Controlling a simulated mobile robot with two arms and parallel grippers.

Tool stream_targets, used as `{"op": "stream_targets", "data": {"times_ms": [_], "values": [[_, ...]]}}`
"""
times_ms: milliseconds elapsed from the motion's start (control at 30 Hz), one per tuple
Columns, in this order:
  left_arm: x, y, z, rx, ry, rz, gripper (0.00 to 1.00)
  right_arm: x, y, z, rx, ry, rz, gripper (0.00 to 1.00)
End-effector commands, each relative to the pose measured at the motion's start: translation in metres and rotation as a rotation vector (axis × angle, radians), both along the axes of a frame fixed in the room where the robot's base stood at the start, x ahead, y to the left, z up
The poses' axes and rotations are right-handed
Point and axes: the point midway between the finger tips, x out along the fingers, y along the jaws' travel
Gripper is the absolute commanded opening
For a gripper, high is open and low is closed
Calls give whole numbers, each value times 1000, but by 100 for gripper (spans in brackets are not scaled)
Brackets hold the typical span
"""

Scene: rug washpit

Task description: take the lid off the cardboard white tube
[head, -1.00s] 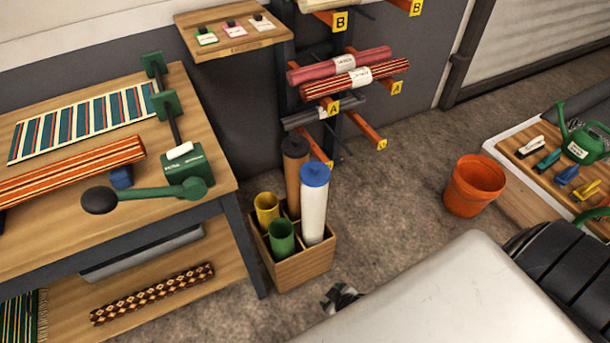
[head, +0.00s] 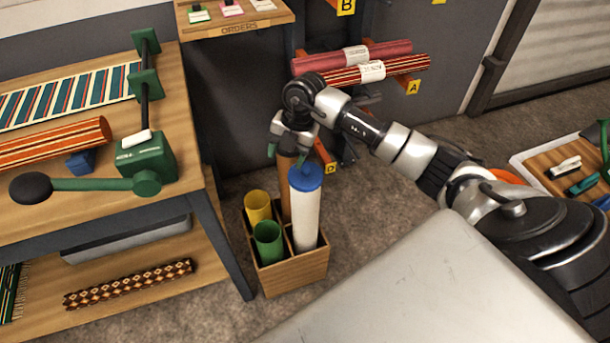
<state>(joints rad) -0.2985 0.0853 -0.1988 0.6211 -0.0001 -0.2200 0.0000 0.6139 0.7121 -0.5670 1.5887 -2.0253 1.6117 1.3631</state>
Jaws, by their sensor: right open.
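The white cardboard tube (head: 306,221) stands upright in the front right compartment of a wooden box (head: 293,274). Its blue lid (head: 305,177) is on its top end. My right gripper (head: 289,156) is open, pointing down, with its fingers just above and slightly left of the blue lid in the picture. One finger overlaps the lid's back edge in the view; I cannot tell whether it touches. My left gripper is not in view.
A yellow tube (head: 258,206) and a green tube (head: 268,240) stand in the box's left compartments. A workbench (head: 215,195) is close on the left. Rolled rugs (head: 410,66) lie on a rack behind. An orange bucket (head: 506,177) is mostly hidden by my arm.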

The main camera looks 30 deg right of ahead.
Motion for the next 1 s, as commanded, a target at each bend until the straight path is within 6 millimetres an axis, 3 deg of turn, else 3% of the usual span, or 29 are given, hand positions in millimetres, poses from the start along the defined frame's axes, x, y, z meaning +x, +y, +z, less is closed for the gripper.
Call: {"op": "stream_targets", "data": {"times_ms": [33,100,233,500,733,1000], "values": [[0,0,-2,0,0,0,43,1,-19,6,-91,20,-36,61],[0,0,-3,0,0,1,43,1,-38,13,-184,45,-80,61],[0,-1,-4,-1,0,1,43,-1,-55,15,-267,71,-126,61],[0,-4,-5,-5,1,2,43,-1,-56,-25,-275,75,-130,61],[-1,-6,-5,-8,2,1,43,1,-54,-43,-273,74,-128,61],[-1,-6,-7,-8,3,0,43,5,-53,-82,-273,74,-128,61]]}}
